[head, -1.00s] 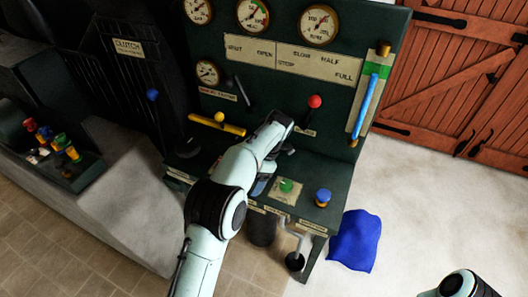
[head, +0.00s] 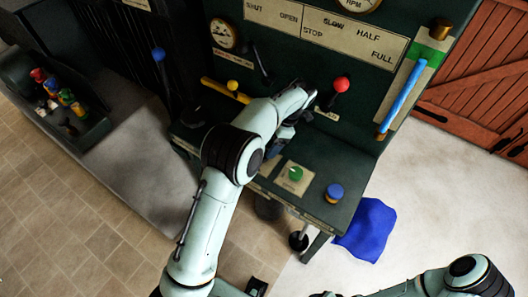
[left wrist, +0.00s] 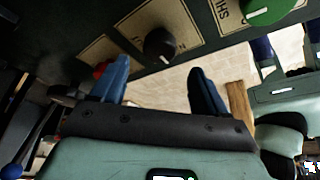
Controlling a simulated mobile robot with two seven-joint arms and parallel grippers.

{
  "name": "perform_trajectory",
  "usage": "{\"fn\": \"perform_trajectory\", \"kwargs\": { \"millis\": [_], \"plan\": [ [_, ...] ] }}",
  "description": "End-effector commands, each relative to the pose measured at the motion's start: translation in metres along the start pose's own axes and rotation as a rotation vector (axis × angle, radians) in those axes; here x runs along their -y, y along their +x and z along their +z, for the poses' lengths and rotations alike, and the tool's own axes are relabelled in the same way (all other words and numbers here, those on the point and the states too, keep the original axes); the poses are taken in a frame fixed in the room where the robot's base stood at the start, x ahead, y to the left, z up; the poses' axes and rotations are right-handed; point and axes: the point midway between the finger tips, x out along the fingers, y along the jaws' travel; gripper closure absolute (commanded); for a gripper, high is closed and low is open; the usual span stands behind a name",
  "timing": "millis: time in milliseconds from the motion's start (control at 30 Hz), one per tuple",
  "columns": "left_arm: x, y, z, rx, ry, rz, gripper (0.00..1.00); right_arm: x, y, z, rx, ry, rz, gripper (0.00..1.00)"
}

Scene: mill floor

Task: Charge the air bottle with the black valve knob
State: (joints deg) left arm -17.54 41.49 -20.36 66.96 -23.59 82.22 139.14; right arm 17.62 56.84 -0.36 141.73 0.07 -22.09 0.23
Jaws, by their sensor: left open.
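A black knob (left wrist: 160,44) with a pale mark sits on a cream label plate in the left wrist view, between and beyond my left fingertips. It is hidden behind my left arm in the head view. My left gripper (left wrist: 158,85) is open and empty, its two blue fingers apart and not visibly touching the knob. In the head view my left gripper (head: 287,128) is over the console top, mostly hidden by its own arm. I cannot pick out the air bottle. My right arm shows at the lower right, but its gripper is not visible.
The console (head: 335,165) carries a green knob (head: 295,173) and a blue knob (head: 335,192). A red-ball lever (head: 341,84), a yellow-ball handle (head: 232,86) and a black lever (head: 262,62) stand behind. A blue cloth (head: 368,230) lies on the floor at right.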

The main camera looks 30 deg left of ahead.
Motion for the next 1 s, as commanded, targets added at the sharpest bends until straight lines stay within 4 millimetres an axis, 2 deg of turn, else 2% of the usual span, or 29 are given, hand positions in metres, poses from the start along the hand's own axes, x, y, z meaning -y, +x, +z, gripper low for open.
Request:
{"fn": "perform_trajectory", "kwargs": {
  "millis": [33,100,300,700,867,900,1000],
  "plan": [
    [0.001,0.012,0.000,-0.002,0.000,-0.004,0.26,-0.001,0.003,0.001,0.001,0.000,0.000,0.37],
    [0.001,0.024,0.000,-0.001,0.001,-0.003,0.26,-0.002,0.004,0.001,0.002,0.001,0.001,0.37],
    [0.000,0.047,0.000,0.000,0.000,0.000,0.26,-0.003,0.006,0.002,0.003,0.001,0.001,0.37],
    [0.000,0.054,0.000,0.001,0.000,0.000,0.26,-0.003,0.007,0.002,0.003,0.001,0.001,0.37],
    [0.000,0.053,0.000,0.001,0.000,0.001,0.78,-0.003,0.007,0.002,0.003,0.001,0.001,0.37],
    [0.000,0.053,0.000,0.001,0.000,0.001,0.81,-0.003,0.007,0.002,0.003,0.001,0.001,0.37],
    [0.000,0.053,0.000,0.001,0.001,0.001,0.81,-0.003,0.007,0.002,0.003,0.001,0.001,0.37]
  ]
}}
